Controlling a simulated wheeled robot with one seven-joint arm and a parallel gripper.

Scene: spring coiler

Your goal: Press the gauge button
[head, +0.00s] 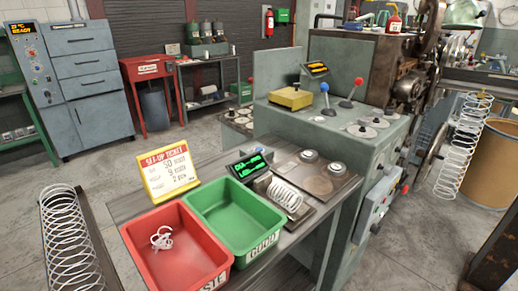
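The gauge has a small black display (248,165) with green text, too small to read surely. It stands behind a short coil spring (286,195) that lies on a flat plate. On the brown plate (318,181) to the right sit two round grey button-like discs, one at the back (309,155) and one nearer the right edge (336,168). I cannot tell which of them, if any, is the gauge button. My gripper and arm are not in view.
A green bin (205,198) and a red bin (147,221) holding a tangled white piece stand on the bench front. A yellow set-up ticket (145,188) stands behind them. The grey coiler machine (270,118) with red and blue knobbed levers rises behind.

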